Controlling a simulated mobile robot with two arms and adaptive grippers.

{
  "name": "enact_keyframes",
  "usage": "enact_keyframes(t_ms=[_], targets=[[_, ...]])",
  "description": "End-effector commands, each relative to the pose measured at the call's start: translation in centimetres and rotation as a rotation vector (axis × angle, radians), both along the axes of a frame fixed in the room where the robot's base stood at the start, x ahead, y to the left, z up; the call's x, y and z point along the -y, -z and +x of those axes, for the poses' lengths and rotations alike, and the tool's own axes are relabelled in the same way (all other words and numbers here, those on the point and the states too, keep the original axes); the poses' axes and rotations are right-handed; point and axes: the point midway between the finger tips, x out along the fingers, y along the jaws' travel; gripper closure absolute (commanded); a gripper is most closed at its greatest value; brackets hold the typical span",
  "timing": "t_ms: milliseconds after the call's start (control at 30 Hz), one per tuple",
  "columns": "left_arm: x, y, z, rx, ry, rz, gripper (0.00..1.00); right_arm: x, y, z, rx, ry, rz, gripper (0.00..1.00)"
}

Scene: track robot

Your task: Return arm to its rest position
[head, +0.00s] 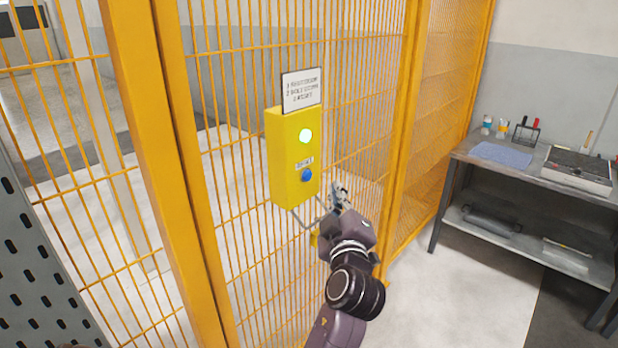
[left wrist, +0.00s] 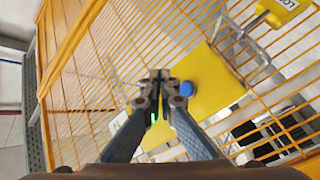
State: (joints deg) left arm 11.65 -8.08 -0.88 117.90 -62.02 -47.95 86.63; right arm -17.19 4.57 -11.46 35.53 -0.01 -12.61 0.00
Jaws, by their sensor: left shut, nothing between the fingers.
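My left arm reaches up from the bottom of the head view. Its gripper (head: 338,194) is shut and empty, just right of the lower part of a yellow control box (head: 283,160). In the left wrist view the closed fingertips (left wrist: 160,75) lie beside the blue button (left wrist: 186,88), in front of the yellow box (left wrist: 215,78). The fingers look apart from the button, though the exact gap is hard to tell. My right gripper is not in view.
Orange fence posts (head: 178,150) and mesh stand close around the box. A white sign (head: 301,90) sits above it. A grey workbench (head: 465,150) with tools, a blue mat (head: 502,154) and a lower shelf stands at right. The floor before it is clear.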

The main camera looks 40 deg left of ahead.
Motion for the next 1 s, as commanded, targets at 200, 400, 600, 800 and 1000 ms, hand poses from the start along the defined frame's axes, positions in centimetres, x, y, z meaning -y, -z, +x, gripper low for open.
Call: enact_keyframes(t_ms=[200,400,600,800,1000], targets=[[0.0,0.0,0.0,0.000,0.000,0.000,1.00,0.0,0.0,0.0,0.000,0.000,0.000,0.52],[0.2,0.6,0.3,-0.016,0.007,0.006,1.00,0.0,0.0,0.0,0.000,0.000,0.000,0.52],[3.0,8.6,3.1,-0.221,0.116,0.082,1.00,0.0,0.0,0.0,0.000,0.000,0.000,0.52],[7.6,23.2,4.3,-0.542,0.315,0.200,1.00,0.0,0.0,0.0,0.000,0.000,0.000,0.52],[11.3,37.8,0.8,-0.821,0.516,0.289,1.00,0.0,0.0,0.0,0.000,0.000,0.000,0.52]])
